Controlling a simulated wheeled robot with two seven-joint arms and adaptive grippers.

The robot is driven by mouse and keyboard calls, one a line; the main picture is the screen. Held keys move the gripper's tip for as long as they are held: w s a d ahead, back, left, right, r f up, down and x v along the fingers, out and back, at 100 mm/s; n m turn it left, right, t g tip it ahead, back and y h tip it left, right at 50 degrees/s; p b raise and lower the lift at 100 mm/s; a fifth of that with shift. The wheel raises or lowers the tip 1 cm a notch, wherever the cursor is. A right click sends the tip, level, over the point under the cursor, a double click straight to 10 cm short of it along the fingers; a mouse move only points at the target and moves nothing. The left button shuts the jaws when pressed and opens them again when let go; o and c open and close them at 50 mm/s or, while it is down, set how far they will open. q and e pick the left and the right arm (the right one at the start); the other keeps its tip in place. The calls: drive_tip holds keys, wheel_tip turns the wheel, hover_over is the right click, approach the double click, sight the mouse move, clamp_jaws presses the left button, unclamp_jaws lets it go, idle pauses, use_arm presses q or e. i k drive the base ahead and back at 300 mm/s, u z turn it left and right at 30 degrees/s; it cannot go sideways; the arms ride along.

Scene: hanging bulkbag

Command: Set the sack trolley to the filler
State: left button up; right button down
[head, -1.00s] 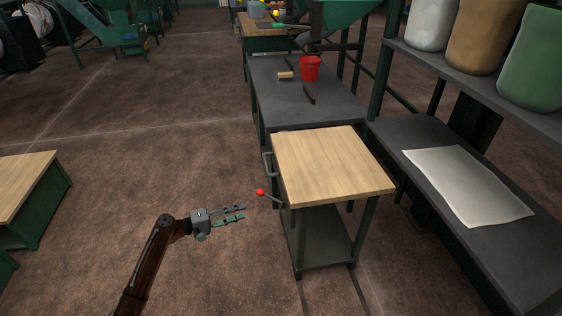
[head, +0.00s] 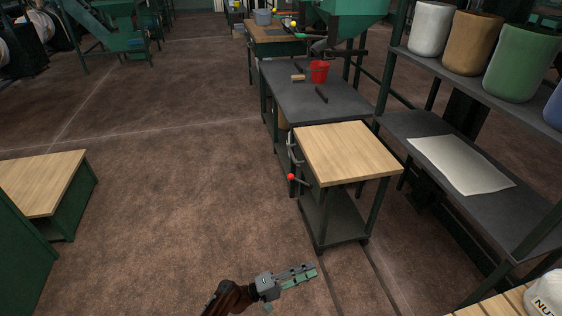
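A trolley with a pale wooden top (head: 348,150) and a dark lower shelf stands right of the view's middle; I take it for the sack trolley. A grey handle (head: 292,148) and a red-knobbed lever (head: 291,177) are on its left side. My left gripper (head: 308,271) is low in the view, in front of the trolley and apart from it. Its fingers look parted with nothing between them. A green hopper (head: 348,27) at the back may be the filler. My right gripper is not in view.
Floor rails (head: 375,275) run near the trolley. The floor at left-centre is clear.

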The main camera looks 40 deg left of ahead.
sight(328, 156)
drive_tip(key=u, duration=0.5)
drive_tip(key=i, duration=0.7)
drive_tip(key=u, duration=0.5)
drive_tip(key=i, duration=1.25)
drive_tip(key=z, duration=0.4)
